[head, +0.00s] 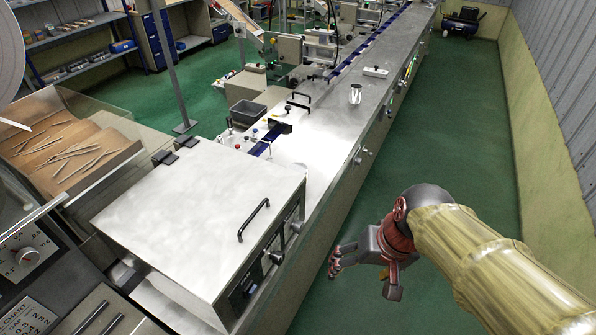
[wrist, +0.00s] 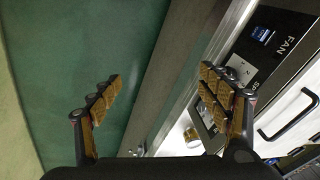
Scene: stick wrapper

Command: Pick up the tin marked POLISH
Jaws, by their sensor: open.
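A small silvery tin (head: 355,94) stands upright on the long metal counter, towards its right edge. It is too small for me to read any marking, so I cannot tell whether it says POLISH. My gripper (head: 362,277) is over the green aisle floor, to the right of the counter and much nearer to me than the tin. In the wrist view my gripper (wrist: 160,82) has its two padded fingers wide apart, with nothing between them. The tin does not show in the wrist view.
A metal cabinet with a black handle (head: 254,220) stands left of my gripper. Its FAN panel (wrist: 275,45) is close to the right finger. A white block (head: 375,71) lies behind the tin. A grey bin (head: 246,113) is further left. The green aisle (head: 455,130) is clear.

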